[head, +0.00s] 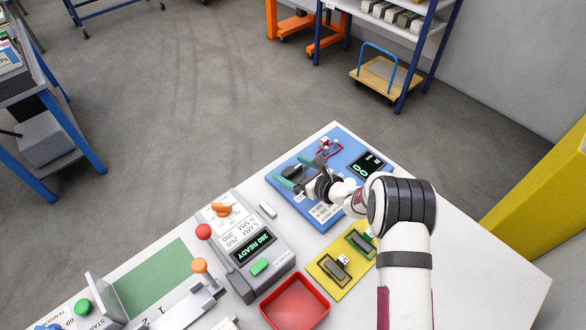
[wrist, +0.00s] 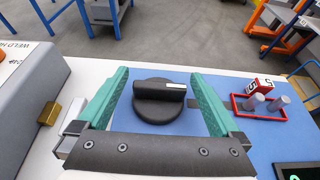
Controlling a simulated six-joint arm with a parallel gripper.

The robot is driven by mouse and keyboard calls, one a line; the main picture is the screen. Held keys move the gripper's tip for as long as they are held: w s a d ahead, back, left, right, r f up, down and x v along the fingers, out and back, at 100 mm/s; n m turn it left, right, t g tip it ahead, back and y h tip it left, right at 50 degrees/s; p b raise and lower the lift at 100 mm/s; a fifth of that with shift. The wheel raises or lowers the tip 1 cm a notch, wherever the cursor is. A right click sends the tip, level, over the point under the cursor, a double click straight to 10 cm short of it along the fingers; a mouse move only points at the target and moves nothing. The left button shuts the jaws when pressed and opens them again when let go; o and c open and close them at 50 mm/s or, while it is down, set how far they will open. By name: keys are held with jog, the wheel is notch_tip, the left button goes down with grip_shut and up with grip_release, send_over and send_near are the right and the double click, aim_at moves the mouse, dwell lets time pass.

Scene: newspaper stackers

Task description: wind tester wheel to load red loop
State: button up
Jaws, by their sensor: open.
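The tester is a blue board (head: 292,206) at the far end of the white bench. Its wheel is a black round knob with a raised grip bar and white pointer mark (wrist: 159,108). My gripper (wrist: 161,78) is open, with one green finger on each side of the wheel and visible gaps to it. In the head view my gripper (head: 296,172) is over the board. The red loop (wrist: 262,118) lies around two grey pegs, with a red-and-white tag (wrist: 259,84) beside them. The loop also shows in the head view (head: 334,154).
A dark display with green digits (head: 368,164) sits right of the wheel. A grey welder box (head: 246,243) stands left of the board. A yellow plate with black clips (head: 340,266) and a red tray (head: 295,304) lie nearer.

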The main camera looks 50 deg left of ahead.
jog(key=c, duration=1.2)
jog(key=shift+c, duration=0.2)
jog(key=shift+m+t, duration=0.4)
jog(key=shift+s+m+t, duration=0.1)
jog(key=shift+m+t, duration=0.5)
jog(key=shift+m+t+h, duration=0.9)
jog(key=shift+m+t, duration=1.1)
jog(key=shift+t, duration=0.4)
